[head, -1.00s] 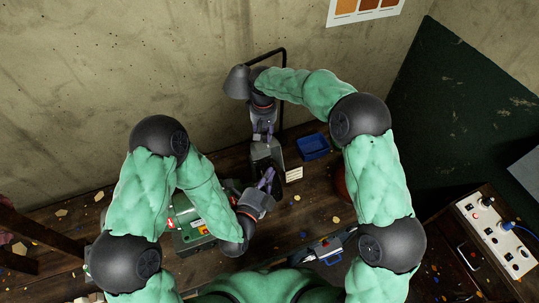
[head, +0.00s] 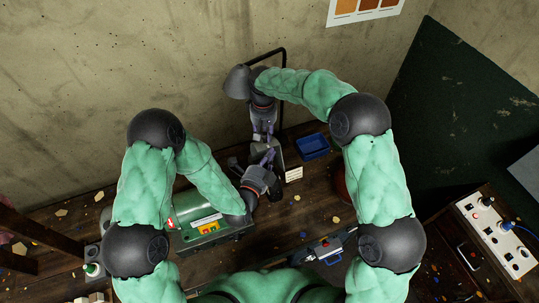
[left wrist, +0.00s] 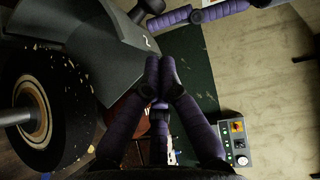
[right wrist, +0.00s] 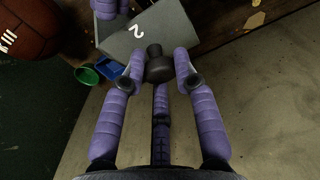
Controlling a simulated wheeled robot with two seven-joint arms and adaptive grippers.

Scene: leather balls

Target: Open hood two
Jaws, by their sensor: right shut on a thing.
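Hood two is a grey cover marked "2". It shows in the right wrist view (right wrist: 172,28), in the left wrist view (left wrist: 105,48) and partly behind my grippers in the head view (head: 291,160). My right gripper (head: 268,141) is shut on the hood's dark knob (right wrist: 156,66), its fingers on either side of it. My left gripper (head: 269,156) is beside the hood, just below the right one in the head view. In the left wrist view its fingertips (left wrist: 161,88) are together, with nothing seen between them. A dark wheel (left wrist: 75,115) shows beside the hood.
A green machine (head: 195,236) stands left on the workbench. A blue tray (head: 313,146) lies right of the hood. A brown leather ball (right wrist: 25,25) and a green dish (right wrist: 88,74) are nearby. A control box (head: 495,238) stands at right. The wall is behind.

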